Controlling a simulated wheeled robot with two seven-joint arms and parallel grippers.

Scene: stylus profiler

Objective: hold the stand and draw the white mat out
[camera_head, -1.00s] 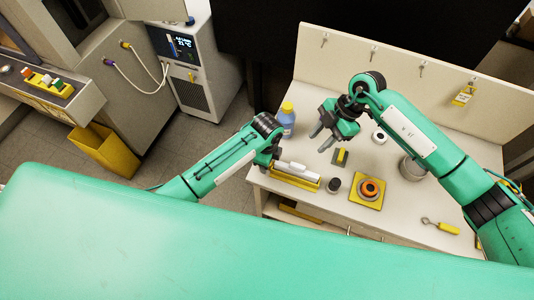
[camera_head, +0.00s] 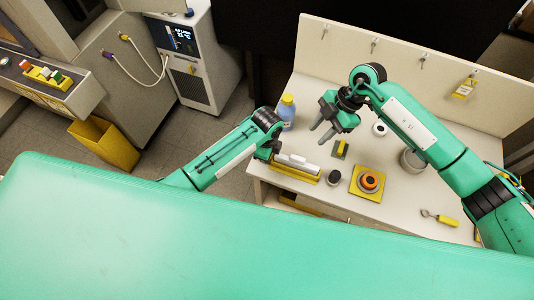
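A long white piece (camera_head: 297,163), perhaps the white mat, lies on a yellow holder (camera_head: 294,174) at the bench's left front edge. I cannot tell if this holder is the stand. A yellow square plate (camera_head: 358,194) carries an orange and dark round piece (camera_head: 370,181). My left gripper (camera_head: 271,154) is at the left end of the white piece; its fingers are too small and hidden to tell whether they touch it. My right gripper (camera_head: 322,134) is open and empty, above the bench behind the white piece.
A blue bottle with a yellow cap (camera_head: 286,112) stands at the bench's left edge. A small yellow and dark block (camera_head: 340,149), a dark round jar (camera_head: 334,177), a white ring (camera_head: 380,129), a grey cylinder (camera_head: 412,161) and a yellow-handled tool (camera_head: 446,220) are on the bench.

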